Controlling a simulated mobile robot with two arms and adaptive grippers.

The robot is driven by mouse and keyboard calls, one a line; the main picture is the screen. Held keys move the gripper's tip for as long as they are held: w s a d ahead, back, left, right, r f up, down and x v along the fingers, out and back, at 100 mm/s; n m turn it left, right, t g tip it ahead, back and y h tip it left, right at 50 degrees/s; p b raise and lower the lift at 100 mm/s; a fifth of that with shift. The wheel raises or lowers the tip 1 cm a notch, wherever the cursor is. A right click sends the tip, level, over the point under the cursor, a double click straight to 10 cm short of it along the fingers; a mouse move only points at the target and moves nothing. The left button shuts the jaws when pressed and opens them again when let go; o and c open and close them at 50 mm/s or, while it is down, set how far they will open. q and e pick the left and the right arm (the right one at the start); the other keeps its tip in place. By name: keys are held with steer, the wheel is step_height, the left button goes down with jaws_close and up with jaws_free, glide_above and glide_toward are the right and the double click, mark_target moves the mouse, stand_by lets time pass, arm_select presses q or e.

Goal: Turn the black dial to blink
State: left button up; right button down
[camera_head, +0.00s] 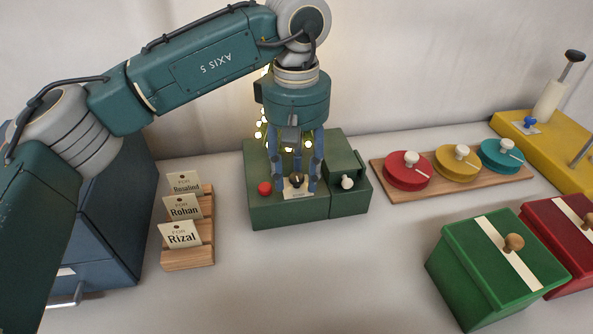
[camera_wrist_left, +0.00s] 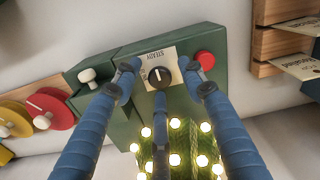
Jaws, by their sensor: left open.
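The black dial (camera_head: 297,181) sits on a pale label plate on top of the green box (camera_head: 290,213). In the left wrist view the dial (camera_wrist_left: 159,76) shows a white mark pointing toward the word STEADY. Other lettering on the plate is partly hidden by a finger. My left gripper (camera_head: 296,184) points down over the box, its blue fingers spread open around the dial. In the wrist view the fingertips (camera_wrist_left: 160,79) stand on several sides of the dial, with gaps visible between them and it. My right gripper is not in view.
A red button (camera_head: 264,188) and a white knob (camera_head: 347,182) flank the dial. Name cards (camera_head: 180,235) stand left; a board with coloured discs (camera_head: 408,170) and a green lidded box (camera_head: 490,270) are right.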

arm_select(q)
jaws_close()
